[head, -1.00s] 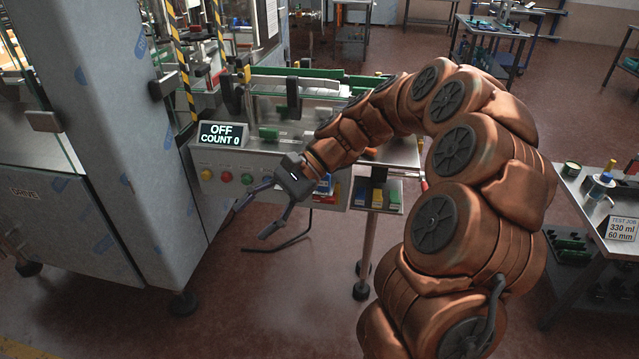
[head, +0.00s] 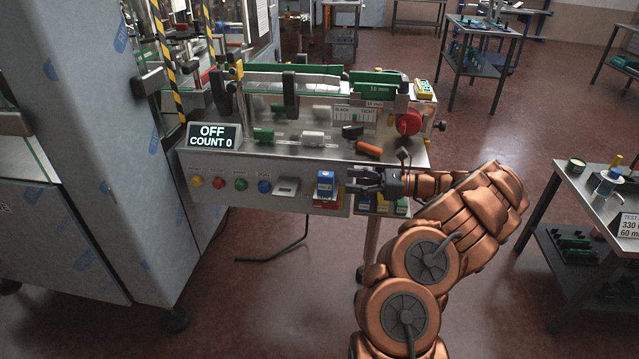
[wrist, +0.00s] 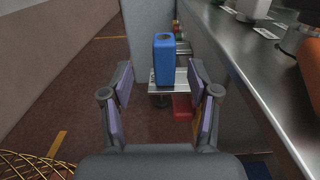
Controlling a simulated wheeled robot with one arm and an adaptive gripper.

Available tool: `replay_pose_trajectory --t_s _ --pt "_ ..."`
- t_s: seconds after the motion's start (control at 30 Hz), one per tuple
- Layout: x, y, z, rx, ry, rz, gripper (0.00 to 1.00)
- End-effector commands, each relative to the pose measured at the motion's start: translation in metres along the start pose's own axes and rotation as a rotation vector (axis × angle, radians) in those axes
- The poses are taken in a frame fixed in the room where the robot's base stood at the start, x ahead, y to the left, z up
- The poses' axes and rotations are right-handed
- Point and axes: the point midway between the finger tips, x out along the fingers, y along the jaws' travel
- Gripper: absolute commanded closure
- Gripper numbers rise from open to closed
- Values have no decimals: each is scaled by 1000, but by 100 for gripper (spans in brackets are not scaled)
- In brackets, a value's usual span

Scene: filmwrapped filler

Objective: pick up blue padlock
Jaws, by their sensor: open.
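The blue padlock (head: 325,183) shows at the front of the machine bench, just left of my gripper. In the wrist view it is a blue upright block (wrist: 164,60), ahead of my fingers and near the line between them. A shackle cannot be made out. My gripper (head: 352,181) is open and empty, its fingers pointing left toward the padlock. In the wrist view the two purple-padded fingers (wrist: 159,84) stand apart on either side of the padlock's lower part, and I see no contact.
A red block (head: 327,200) sits just below the padlock, with a small grey plate (wrist: 168,89) near it. The steel bench edge (wrist: 240,80) runs close along the right in the wrist view. Coloured buttons (head: 240,184) line the panel. Open floor lies in front.

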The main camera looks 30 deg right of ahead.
Motion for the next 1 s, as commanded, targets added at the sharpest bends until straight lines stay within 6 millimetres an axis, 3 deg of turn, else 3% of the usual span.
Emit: replay_pose_trajectory --t_s 0.47,0.8,1.0 --pt "37 1 3 5 -4 3 40" --pt "76 1 7 3 -1 1 40" --pt "78 0 6 3 -1 -1 40"
